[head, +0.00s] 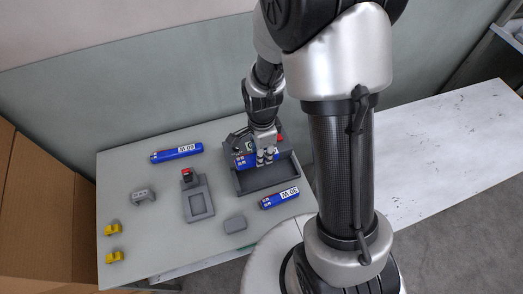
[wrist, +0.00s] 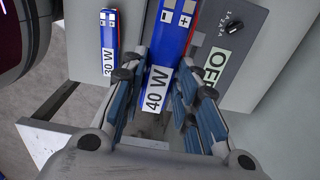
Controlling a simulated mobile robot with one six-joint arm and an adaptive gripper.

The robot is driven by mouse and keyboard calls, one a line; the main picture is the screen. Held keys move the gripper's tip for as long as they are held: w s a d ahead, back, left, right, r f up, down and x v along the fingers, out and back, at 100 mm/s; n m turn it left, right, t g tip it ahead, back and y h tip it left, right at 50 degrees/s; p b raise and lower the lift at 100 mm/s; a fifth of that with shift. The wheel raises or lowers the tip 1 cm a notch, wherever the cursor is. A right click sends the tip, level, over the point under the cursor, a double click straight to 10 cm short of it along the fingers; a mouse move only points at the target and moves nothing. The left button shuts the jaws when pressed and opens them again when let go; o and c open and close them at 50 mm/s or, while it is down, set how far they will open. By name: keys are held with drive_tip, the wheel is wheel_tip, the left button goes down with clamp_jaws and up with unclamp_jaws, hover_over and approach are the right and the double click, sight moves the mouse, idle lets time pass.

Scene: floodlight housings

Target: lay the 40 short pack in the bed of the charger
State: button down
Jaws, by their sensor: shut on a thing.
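The 40 W pack (wrist: 160,80) is a blue bar with a white label and plus and minus marks. My gripper (wrist: 158,98) is shut on it, with fingers on both sides. In the head view the pack (head: 243,161) shows beside my gripper (head: 265,157), over the back part of the dark grey charger (head: 268,193). The charger's open bed lies in front of it. I cannot tell whether the pack touches the charger. In the wrist view the charger's panel (wrist: 232,40), with a knob and an OFF label, is to the right of the pack.
A 30 W pack (head: 279,198) lies in front of the charger, and a 60 W pack (head: 176,153) lies at the back left. A grey fixture (head: 208,186) with a red part, a grey box (head: 235,224), a grey block (head: 143,195) and yellow pieces (head: 115,228) stand on the table.

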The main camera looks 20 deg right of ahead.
drive_tip(key=shift+w+f+b, duration=0.1)
drive_tip(key=shift+f+b, duration=3.85)
drive_tip(key=shift+f, duration=1.05)
drive_tip(key=shift+f+b, duration=1.15)
drive_tip(key=shift+f, duration=0.35)
drive_tip(key=c, duration=1.2)
unclamp_jaws()
drive_tip(key=shift+r, duration=0.1)
